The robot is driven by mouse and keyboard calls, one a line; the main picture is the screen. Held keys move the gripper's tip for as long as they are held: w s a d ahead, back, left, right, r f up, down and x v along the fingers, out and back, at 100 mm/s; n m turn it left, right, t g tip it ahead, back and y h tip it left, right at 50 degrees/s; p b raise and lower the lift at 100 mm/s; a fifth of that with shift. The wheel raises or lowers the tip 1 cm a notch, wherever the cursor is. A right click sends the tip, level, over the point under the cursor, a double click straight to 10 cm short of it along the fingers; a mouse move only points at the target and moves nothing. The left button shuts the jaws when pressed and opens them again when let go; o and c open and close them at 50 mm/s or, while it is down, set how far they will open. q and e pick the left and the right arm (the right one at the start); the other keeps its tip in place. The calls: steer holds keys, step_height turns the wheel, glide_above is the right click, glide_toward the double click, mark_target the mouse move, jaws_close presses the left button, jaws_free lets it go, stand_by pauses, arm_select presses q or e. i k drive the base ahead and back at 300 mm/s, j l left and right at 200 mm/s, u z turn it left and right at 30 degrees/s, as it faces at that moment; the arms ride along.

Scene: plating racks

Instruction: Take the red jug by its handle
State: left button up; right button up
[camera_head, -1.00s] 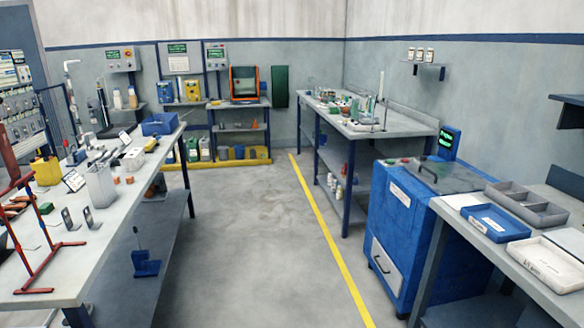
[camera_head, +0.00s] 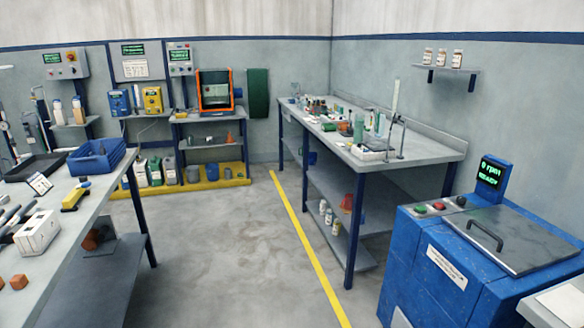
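A small red vessel (camera_head: 347,203), which looks like the red jug, stands on the lower shelf of the long bench at right of centre. It is partly behind the shelf's white bottles and front leg area, and its handle is too small to make out. Neither of my grippers is in view.
The long bench (camera_head: 425,157) carries glassware on top; white bottles (camera_head: 329,214) stand on its shelf. A blue machine (camera_head: 440,255) with a lidded top stands at the right front. A work table (camera_head: 60,230) is at left. The grey floor (camera_head: 220,270) between is clear.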

mark_target(348, 200)
steer(key=i+z, duration=0.2)
steer(key=i, duration=0.4)
steer(key=i+z, duration=0.25)
steer(key=i, duration=0.3)
steer(key=i+j+z, duration=0.2)
steer(key=i, duration=0.4)
steer(key=i+z, duration=0.1)
steer(key=z, duration=0.4)
